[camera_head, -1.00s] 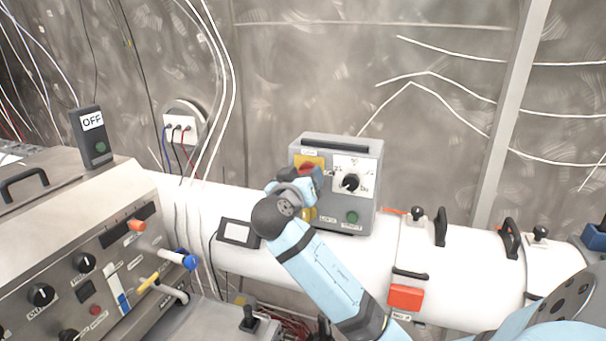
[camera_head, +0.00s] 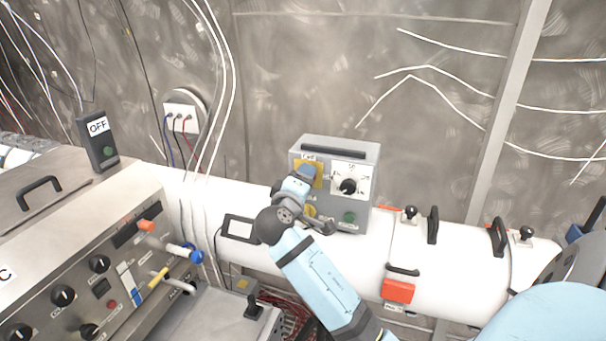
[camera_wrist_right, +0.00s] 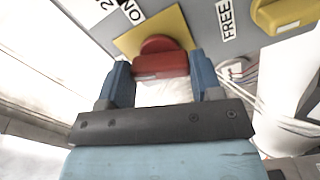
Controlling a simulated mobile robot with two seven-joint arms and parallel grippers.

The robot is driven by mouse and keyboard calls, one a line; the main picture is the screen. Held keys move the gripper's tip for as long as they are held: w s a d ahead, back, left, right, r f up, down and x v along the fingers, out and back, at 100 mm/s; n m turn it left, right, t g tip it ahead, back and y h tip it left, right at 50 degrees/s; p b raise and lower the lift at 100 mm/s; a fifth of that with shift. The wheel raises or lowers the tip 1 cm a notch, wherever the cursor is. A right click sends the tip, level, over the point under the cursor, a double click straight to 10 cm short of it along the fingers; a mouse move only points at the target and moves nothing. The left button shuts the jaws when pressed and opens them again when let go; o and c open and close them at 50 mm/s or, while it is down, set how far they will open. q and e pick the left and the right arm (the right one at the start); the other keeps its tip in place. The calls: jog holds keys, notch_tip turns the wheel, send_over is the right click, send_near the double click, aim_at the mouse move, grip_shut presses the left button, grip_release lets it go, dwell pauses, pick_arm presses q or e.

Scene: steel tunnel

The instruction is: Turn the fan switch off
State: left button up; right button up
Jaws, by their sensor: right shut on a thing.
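A grey control box (camera_head: 335,150) sits on the white pipe. In the head view the yellow plate (camera_head: 316,168) shows partly, and the red handle is hidden behind my gripper. My right gripper (camera_wrist_right: 160,78) has its blue fingers on either side of the red handle, shut on it. It also shows at the box front in the head view (camera_head: 302,178). My left gripper is not in view.
A black selector knob (camera_head: 348,186) on a white plate and a green button (camera_head: 349,217) are right of my gripper. A yellow handle (camera_wrist_right: 285,14) is near the "FREE" label. A dark box marked "OFF" (camera_head: 98,142) stands left. A console (camera_head: 70,270) fills the lower left.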

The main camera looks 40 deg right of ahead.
jog(key=n, duration=0.3)
jog(key=shift+n+p, duration=0.3)
jog(key=shift+n, duration=0.1)
dwell(0.4)
jog(key=o, duration=0.9)
jog(key=b+v, duration=0.4)
jog(key=v, duration=1)
jog(key=shift+d, duration=0.1)
